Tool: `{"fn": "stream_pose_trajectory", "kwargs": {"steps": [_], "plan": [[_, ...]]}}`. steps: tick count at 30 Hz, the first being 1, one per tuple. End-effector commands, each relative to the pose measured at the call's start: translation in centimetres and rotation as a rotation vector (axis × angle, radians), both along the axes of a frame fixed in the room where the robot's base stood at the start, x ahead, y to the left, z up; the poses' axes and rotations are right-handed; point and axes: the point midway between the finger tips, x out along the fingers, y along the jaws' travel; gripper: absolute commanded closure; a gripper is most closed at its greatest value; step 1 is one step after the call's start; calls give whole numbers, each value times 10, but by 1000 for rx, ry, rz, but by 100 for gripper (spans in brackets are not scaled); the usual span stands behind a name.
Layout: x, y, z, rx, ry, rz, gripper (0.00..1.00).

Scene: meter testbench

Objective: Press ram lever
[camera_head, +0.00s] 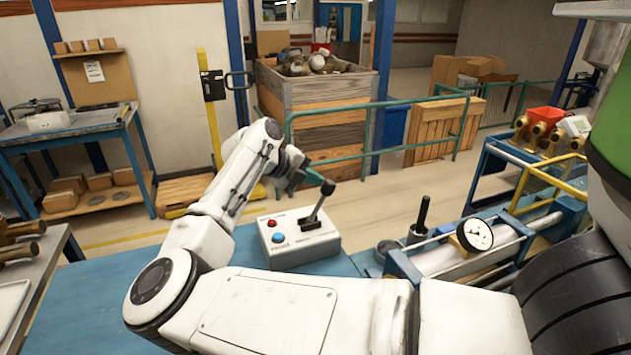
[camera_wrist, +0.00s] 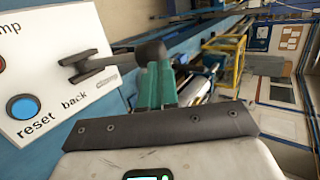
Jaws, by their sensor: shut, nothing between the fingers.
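A white control box (camera_head: 297,242) stands on the blue bench, with a red button, a blue button and a tilted lever (camera_head: 316,207) topped by a dark knob. In the wrist view, the box (camera_wrist: 62,40) shows the words "reset" and "back" beside the lever's base (camera_wrist: 88,66). My gripper (camera_head: 316,176) is above the box with its green fingers shut and empty. Its tips are right at the knob (camera_head: 327,187). In the wrist view, the knob (camera_wrist: 150,52) shows just beyond the fingertips (camera_wrist: 157,68); whether they touch is unclear.
A pressure gauge (camera_head: 475,235) and a black upright handle (camera_head: 422,214) are on the rig to the right. A green railing (camera_head: 350,157) and a wooden crate (camera_head: 315,90) stand behind. The blue bench top (camera_head: 95,300) is clear at the left.

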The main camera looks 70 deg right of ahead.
Motion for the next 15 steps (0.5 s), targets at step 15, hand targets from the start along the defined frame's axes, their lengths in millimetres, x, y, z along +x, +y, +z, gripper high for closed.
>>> {"fn": "stream_pose_trajectory", "kwargs": {"steps": [15], "plan": [[51, 56, 64, -1, -5, 8, 100]]}}
